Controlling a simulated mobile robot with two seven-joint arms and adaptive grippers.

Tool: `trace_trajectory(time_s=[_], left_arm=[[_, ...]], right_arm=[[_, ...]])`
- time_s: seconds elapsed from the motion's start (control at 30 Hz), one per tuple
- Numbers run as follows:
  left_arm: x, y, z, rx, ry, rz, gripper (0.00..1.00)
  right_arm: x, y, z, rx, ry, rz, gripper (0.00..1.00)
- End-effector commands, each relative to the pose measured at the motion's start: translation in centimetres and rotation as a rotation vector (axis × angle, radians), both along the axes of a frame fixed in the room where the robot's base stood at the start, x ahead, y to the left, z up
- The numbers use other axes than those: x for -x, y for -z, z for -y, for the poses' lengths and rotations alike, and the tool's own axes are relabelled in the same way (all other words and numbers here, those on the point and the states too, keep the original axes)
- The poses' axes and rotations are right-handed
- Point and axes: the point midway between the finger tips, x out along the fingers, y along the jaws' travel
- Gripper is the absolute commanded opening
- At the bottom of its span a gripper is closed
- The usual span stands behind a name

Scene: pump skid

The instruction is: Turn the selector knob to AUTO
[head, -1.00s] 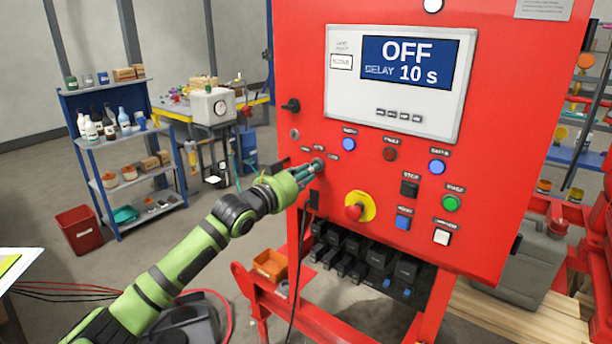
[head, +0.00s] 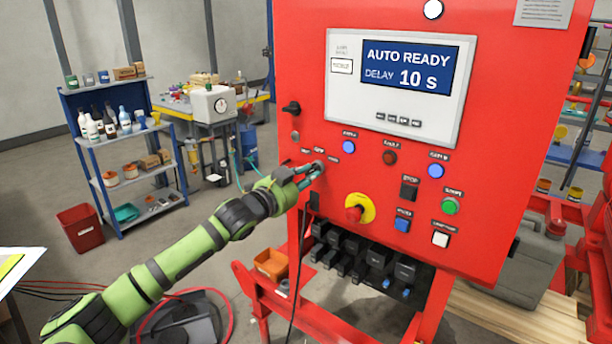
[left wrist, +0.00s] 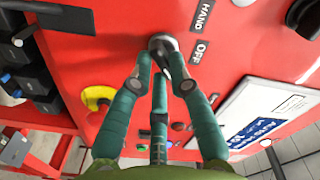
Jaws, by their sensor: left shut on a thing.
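The selector knob (left wrist: 162,42) is a round grey knob on the red panel, with HAND and OFF labels beside it in the left wrist view. My left gripper (head: 314,170) is at the knob in the head view. Its teal fingers (left wrist: 164,75) are shut on the knob, which they partly hide. The AUTO label cannot be read here. The display (head: 408,68) on the panel reads AUTO READY, DELAY 10 s. My right gripper is not in view.
A red emergency stop on a yellow disc (head: 358,207) sits below and right of the knob. Several lamps and buttons lie to the right. A black switch (head: 291,108) is up and left. A hanging black cable (head: 298,262) runs below the panel.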

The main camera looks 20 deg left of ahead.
Motion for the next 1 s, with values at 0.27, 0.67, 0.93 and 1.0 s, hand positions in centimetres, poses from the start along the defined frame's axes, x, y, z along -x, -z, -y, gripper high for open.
trace_trajectory(time_s=[0.27,0.67,0.93,1.0], left_arm=[[0.0,0.0,0.0,-0.008,0.0,0.003,0.0],[0.0,0.0,0.0,-0.005,0.0,0.002,0.43],[1.3,0.2,-0.6,-0.005,-0.001,0.001,0.43],[2.3,0.2,-0.9,-0.005,0.0,0.0,0.43]], right_arm=[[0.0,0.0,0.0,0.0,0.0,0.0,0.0],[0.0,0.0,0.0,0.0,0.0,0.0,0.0],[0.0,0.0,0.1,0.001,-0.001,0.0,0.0],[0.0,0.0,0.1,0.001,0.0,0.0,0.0]])
